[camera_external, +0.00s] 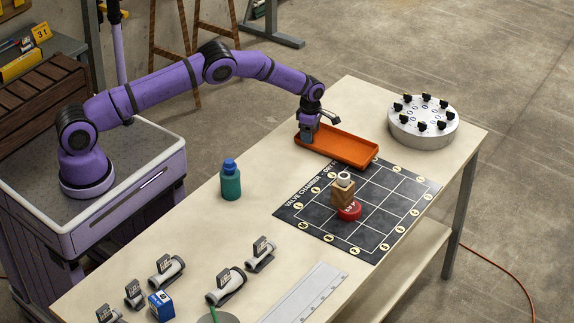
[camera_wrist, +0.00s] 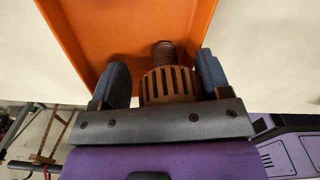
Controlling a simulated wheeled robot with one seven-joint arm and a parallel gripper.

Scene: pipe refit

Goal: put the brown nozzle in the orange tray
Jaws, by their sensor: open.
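The orange tray (camera_external: 345,146) lies at the back of the table, and its orange floor (camera_wrist: 125,25) fills the upper middle of the wrist view. My gripper (camera_external: 306,136) is over the left end of the tray, pointing down. In the wrist view my gripper (camera_wrist: 162,70) is open, with one finger on each side of the brown nozzle (camera_wrist: 168,85). The nozzle has a ribbed wide part and a narrower threaded end. A gap shows between it and the left finger. Whether it rests on the tray floor is unclear. The nozzle is hidden in the external view.
A black gridded mat (camera_external: 376,198) in front of the tray carries a tan block with a white top (camera_external: 343,190) and a red round part (camera_external: 350,211). A round grey fixture (camera_external: 423,128) stands right of the tray. A green bottle (camera_external: 230,182) stands to the left.

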